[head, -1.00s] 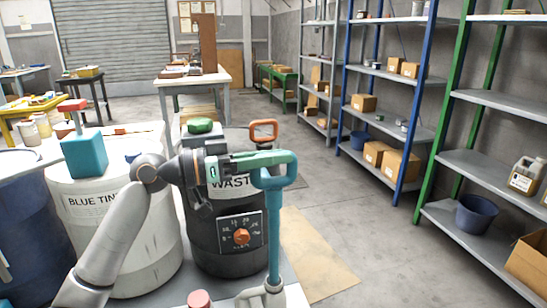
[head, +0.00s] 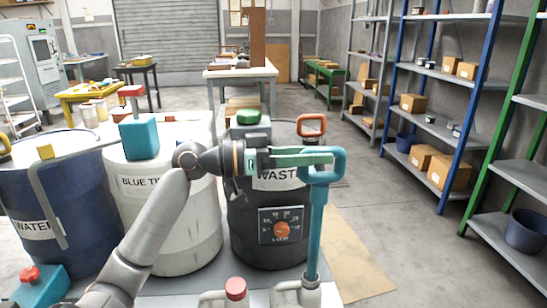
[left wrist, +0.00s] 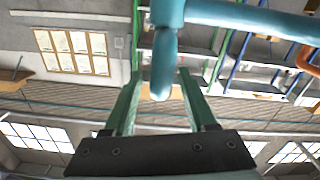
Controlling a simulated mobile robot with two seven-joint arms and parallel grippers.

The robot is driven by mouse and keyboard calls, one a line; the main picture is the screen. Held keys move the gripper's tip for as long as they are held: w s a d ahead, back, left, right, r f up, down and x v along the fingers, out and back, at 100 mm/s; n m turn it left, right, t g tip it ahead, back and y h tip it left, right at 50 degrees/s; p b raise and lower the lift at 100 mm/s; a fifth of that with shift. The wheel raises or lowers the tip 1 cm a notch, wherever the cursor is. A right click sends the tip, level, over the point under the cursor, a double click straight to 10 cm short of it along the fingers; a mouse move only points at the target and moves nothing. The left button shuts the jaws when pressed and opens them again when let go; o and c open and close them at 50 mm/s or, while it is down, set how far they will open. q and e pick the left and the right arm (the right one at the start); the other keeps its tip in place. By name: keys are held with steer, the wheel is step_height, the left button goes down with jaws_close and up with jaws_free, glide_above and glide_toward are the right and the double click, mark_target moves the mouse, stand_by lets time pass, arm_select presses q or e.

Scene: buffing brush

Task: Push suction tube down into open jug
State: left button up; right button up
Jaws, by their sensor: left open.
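In the left wrist view, the tube's teal handle (left wrist: 168,45) shows between and beyond the open fingers (left wrist: 160,90). Whether the fingers touch it I cannot tell. My right gripper is out of view.
A black WASTE drum (head: 262,225) with a dial stands behind the tube. A white BLUE TINT drum (head: 190,235) and a blue WATER drum (head: 70,215) stand left. Shelves (head: 430,75) line the right.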

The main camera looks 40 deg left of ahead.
arm_select(q)
steer(key=v, duration=1)
steer(key=shift+s+a+b, duration=0.15)
steer(key=shift+s+b, duration=0.15)
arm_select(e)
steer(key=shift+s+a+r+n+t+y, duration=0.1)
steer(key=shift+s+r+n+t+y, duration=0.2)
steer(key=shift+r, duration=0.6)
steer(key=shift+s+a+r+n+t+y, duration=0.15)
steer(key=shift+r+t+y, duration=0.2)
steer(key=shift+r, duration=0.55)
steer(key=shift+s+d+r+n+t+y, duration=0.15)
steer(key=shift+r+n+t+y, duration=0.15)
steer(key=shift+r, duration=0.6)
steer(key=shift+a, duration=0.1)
